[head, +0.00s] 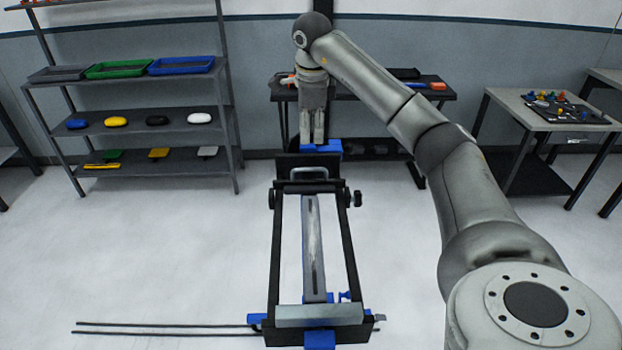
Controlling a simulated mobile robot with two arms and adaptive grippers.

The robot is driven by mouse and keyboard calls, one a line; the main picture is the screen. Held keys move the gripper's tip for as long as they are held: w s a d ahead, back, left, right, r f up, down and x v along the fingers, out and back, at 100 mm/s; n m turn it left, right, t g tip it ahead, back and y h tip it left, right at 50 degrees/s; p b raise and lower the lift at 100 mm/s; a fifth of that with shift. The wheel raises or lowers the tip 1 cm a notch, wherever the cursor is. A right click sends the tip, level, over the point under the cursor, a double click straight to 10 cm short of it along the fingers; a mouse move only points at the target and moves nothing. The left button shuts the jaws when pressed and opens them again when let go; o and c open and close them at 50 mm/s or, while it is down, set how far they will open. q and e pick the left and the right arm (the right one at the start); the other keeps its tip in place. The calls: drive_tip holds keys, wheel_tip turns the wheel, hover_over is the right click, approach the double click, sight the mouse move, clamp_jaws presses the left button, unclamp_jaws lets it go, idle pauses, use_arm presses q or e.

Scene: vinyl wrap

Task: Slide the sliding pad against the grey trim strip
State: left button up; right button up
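The long grey trim strip (313,250) lies lengthwise in the middle of a black frame fixture (348,245), with a pale streak along it. My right gripper (312,140) points down at the far end of the fixture, beyond the strip. Its two fingers stand close together, with their tips at a blue piece (328,147). I cannot tell whether they hold this piece or only stand behind it, or whether it is the sliding pad. A grey block (319,315) spans the near end of the fixture. My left gripper is out of view.
A shelf rack (150,125) with trays and coloured pieces stands at the left. A dark table (440,97) is behind the arm, and a side table (505,100) is at the right. Two thin dark rods (165,329) extend left at the front. The floor left of the fixture is otherwise clear.

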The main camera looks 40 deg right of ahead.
sight(311, 170)
drive_tip(key=f, duration=0.4)
drive_tip(key=w+d+f+p, duration=0.1)
drive_tip(key=f, duration=0.3)
drive_tip(key=f+p, duration=0.1)
drive_tip(key=f, duration=0.3)
drive_tip(key=shift+w+d, duration=0.3)
drive_tip(key=shift+w, duration=0.1)
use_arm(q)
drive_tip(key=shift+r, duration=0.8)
use_arm(e)
drive_tip(key=shift+r, duration=0.1)
drive_tip(key=shift+c, duration=0.4)
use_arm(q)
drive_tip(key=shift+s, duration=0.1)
use_arm(e)
clamp_jaws()
